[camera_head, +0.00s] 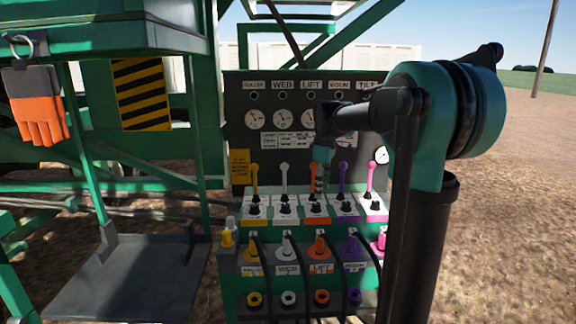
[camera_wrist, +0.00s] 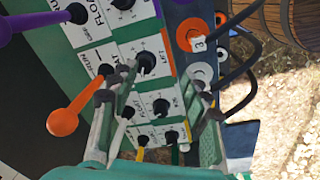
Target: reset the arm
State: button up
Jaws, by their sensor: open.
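My gripper (camera_head: 320,180) hangs pointing down in front of the control panel (camera_head: 236,110), by the orange lever (camera_head: 311,182), which it partly hides. In the wrist view my gripper (camera_wrist: 156,98) has its two fingers spread wide, with the panel's black knobs showing between them. The orange lever (camera_wrist: 64,121) is left of the left finger, outside the jaws. A white lever (camera_wrist: 118,138) shows just inside the left finger; whether they touch I cannot tell. My arm comes in from the right in the head view and bends down to the panel.
Yellow (camera_head: 254,176), purple (camera_head: 342,178) and pink (camera_head: 370,176) levers stand in the same row. Hoses and coloured couplings sit below. An orange glove (camera_head: 40,118) hangs at left above a grey step plate (camera_head: 125,275). Open dirt ground lies to the right.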

jog(key=s+d+f+m+t, duration=0.1)
jog(key=s+f+m, duration=0.5)
jog(key=s+f, duration=0.5)
jog(key=s+d+f+m+t, duration=0.2)
jog(key=s+f+m, duration=0.4)
jog(key=s+f, duration=0.5)
jog(key=s, duration=0.4)
jog(key=shift+s, duration=0.35)
jog(key=shift+w, duration=0.1)
